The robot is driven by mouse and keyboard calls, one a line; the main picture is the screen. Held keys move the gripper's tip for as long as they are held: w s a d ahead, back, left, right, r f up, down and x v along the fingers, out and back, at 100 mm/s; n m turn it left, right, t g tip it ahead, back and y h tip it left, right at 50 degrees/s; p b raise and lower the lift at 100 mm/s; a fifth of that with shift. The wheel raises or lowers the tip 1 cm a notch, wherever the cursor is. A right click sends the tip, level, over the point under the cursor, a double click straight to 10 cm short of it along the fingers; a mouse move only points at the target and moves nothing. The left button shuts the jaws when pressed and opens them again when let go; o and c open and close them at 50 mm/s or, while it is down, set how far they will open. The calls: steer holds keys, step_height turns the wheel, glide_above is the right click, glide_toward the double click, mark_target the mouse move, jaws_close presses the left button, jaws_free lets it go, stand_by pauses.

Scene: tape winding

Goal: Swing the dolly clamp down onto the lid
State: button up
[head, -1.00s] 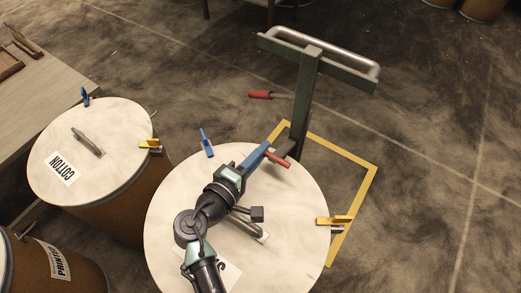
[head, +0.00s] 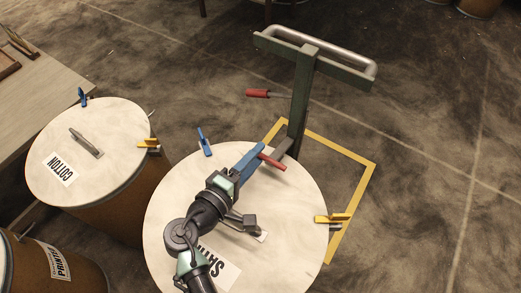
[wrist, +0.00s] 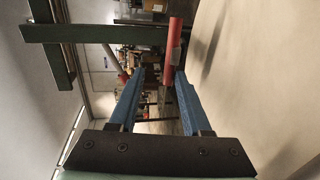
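The dolly (head: 297,120) is a dark green post with a crossbar and a steel handle, standing behind the pale round lid (head: 290,225) of the front drum. The clamp's red grip (head: 272,162) sticks out near the post's foot, above the lid's back edge; it also shows in the wrist view (wrist: 173,45). My gripper (head: 262,148) reaches over the lid with its blue fingers at this grip. In the wrist view my gripper (wrist: 159,74) has its fingers apart, with the grip at the right fingertip. Whether they touch is unclear.
A second red grip (head: 258,93) sits left of the post. Blue (head: 205,143) and yellow (head: 333,218) latches stand at the lid's rim. A COTTON drum (head: 105,125) is at left, a PRINTED drum (head: 60,270) at lower left. Floor to the right is clear.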

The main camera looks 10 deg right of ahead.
steer(key=p+v, duration=0.1)
steer(key=v, duration=0.9)
steer(key=shift+s+a, duration=0.15)
steer(key=shift+s, duration=0.1)
steer(key=w+r+m+t+y, duration=0.3)
steer(key=w+r, duration=0.4)
steer(key=r, duration=0.6)
steer(key=w+r+m+t+y, duration=0.3)
steer(key=w+r, duration=0.3)
steer(key=r, duration=0.7)
steer(key=s+r+m+t+y+p, duration=0.1)
steer(key=s+r+t+y, duration=0.3)
steer(key=r, duration=0.7)
steer(key=s+d+r+m+t+h+p, duration=0.1)
steer(key=s+r+t, duration=0.2)
steer(key=s+r, duration=0.55)
steer(key=s+r+m+t+y+p, duration=0.1)
steer(key=s+r+t+y, duration=0.15)
steer(key=r, duration=1.15)
step_height(320, 180, up, 20)
steer(key=w+p, duration=0.1)
steer(key=p, duration=1.8)
steer(key=shift+w+f+t+p, duration=0.15)
steer(key=shift+f+t+p, duration=0.05)
steer(key=shift+t+p, duration=0.15)
